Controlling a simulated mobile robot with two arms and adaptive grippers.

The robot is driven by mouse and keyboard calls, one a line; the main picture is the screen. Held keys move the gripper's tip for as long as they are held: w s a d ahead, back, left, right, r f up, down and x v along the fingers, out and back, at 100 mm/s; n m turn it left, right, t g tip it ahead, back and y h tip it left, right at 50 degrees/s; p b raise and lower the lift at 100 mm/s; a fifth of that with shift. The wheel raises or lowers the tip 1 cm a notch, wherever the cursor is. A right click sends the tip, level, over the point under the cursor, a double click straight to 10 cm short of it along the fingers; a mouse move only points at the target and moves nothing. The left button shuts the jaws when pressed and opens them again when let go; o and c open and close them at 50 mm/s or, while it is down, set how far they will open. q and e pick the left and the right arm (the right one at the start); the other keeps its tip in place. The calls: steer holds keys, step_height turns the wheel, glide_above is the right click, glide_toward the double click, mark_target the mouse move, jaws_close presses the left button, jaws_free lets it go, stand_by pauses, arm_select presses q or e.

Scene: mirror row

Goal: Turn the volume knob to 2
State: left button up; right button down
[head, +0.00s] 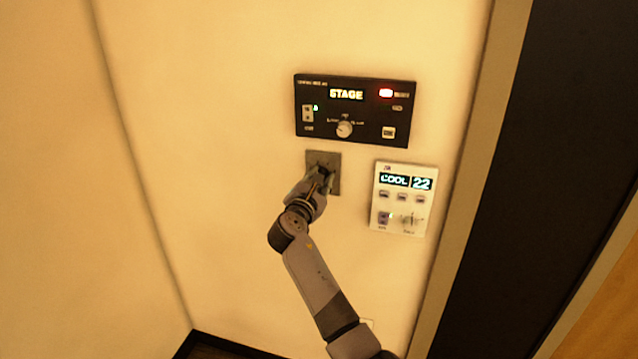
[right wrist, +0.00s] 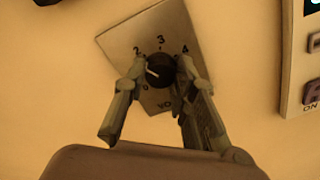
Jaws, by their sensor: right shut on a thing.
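The volume knob (right wrist: 160,72) is round and dark, on a grey plate (right wrist: 122,42) with 2, 3 and 4 printed around it. Its short white mark lies on the knob's left side, seemingly a little below the 2; the exact setting is hard to read. My right gripper (right wrist: 160,66) is shut on the knob, one finger on each side. The right gripper (head: 322,175) also shows in the head view, covering the knob in front of the grey plate (head: 334,159). The lower part of the plate's lettering is partly hidden. My left gripper is not in view.
A black panel (head: 364,106) reading STAGE, with a white knob and red light, is just above the plate. A white panel (head: 402,229) reading COOL 22 is close on the right. The wall to the left is bare.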

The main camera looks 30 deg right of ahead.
steer(key=shift+m+b, duration=0.3)
steer(key=shift+m, duration=0.6)
steer(key=c, duration=1.3)
jaws_free()
steer(key=shift+s+a, duration=0.1)
steer(key=v, duration=1.1)
steer(key=shift+s+a, duration=0.3)
steer(key=shift+f, duration=0.1)
